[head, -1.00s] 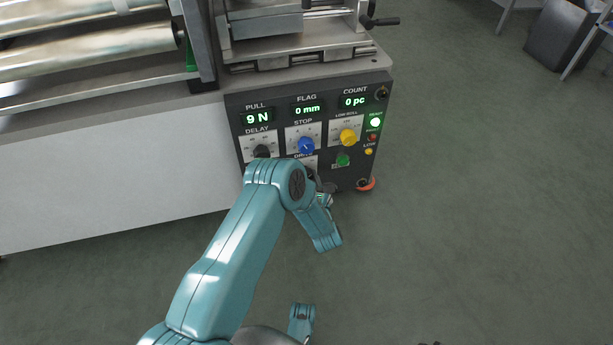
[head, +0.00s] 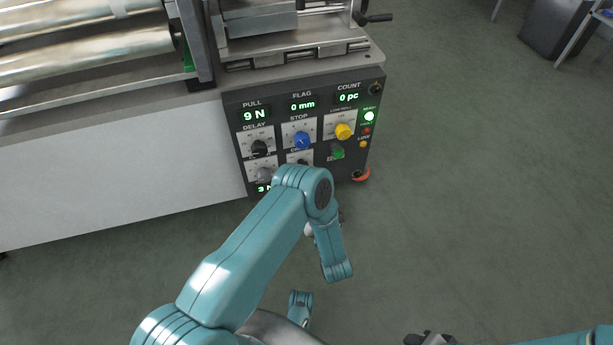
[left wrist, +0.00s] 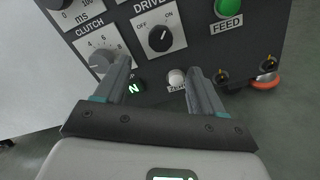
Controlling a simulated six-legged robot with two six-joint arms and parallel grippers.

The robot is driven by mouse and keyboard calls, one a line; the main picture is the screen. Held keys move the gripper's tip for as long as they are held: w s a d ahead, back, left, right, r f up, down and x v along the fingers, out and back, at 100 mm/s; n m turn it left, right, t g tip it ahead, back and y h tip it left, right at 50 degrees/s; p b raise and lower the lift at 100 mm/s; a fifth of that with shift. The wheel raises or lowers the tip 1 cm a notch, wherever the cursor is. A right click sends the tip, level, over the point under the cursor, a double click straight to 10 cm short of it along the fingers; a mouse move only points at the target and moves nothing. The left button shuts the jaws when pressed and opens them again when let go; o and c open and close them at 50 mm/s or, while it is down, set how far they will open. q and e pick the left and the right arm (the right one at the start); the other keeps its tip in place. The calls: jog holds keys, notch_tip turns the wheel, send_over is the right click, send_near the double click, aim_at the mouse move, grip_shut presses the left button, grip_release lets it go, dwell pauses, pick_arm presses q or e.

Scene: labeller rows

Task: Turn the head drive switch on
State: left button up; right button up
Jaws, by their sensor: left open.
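The drive switch (left wrist: 160,38) is a round black knob on a white plate marked OFF and ON, below the word DRIVE. I cannot tell for sure which mark it points to. In the head view the drive switch (head: 303,160) shows only partly above my left arm. My left gripper (left wrist: 159,66) is open and empty, its fingers apart just below the switch plate and not around the knob. In the head view my own arm mostly hides this gripper. My right gripper (head: 430,339) shows only as a dark part at the bottom edge.
Near the switch are the grey clutch knob (left wrist: 102,60), the green feed button (left wrist: 228,8) and a white button (left wrist: 177,78). Blue (head: 302,140) and yellow (head: 343,131) knobs sit above on the control panel (head: 372,88).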

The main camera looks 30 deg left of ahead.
pick_arm(q)
jog(key=p+v, duration=0.1)
jog(key=v, duration=0.4)
jog(key=shift+s+d, duration=0.1)
pick_arm(e)
jog(key=shift+s+a+r, duration=0.15)
jog(key=shift+s+r, duration=0.45)
jog(key=shift+r, duration=0.15)
